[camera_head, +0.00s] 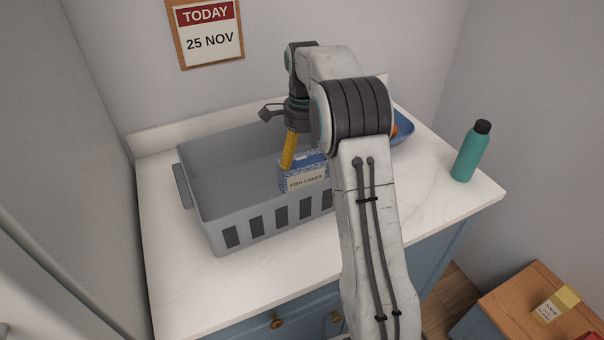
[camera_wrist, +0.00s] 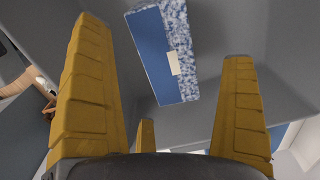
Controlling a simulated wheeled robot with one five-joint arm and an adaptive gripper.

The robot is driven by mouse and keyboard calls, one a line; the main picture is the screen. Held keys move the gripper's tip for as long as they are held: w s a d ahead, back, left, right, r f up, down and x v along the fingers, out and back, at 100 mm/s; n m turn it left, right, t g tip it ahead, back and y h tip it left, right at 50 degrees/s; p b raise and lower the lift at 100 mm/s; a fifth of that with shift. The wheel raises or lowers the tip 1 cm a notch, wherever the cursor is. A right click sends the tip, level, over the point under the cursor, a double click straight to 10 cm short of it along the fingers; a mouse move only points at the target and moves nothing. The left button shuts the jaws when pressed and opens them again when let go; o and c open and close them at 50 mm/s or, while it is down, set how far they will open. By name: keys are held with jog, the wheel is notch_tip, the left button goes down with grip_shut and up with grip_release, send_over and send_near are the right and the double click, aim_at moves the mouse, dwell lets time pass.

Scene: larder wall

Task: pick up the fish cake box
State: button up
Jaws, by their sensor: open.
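In the head view one finger shows close to the box's left end. My arm hides the crate's right end.
The crate sits on a white marble counter (camera_head: 170,288). A teal bottle (camera_head: 471,153) stands at the right, and a blue bowl (camera_head: 403,137) with something orange is partly behind my arm. A wooden-topped cabinet (camera_head: 510,307) bears a yellowish packet (camera_head: 556,304). A wall rises behind.

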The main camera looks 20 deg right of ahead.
aim_at(304, 162)
jog(key=shift+s+f, duration=0.1)
jog(key=shift+f, duration=2.75)
jog(key=shift+c, duration=0.3)
jog(key=c, duration=1.1)
jog(key=shift+c, duration=0.4)
jog(key=shift+r, duration=0.15)
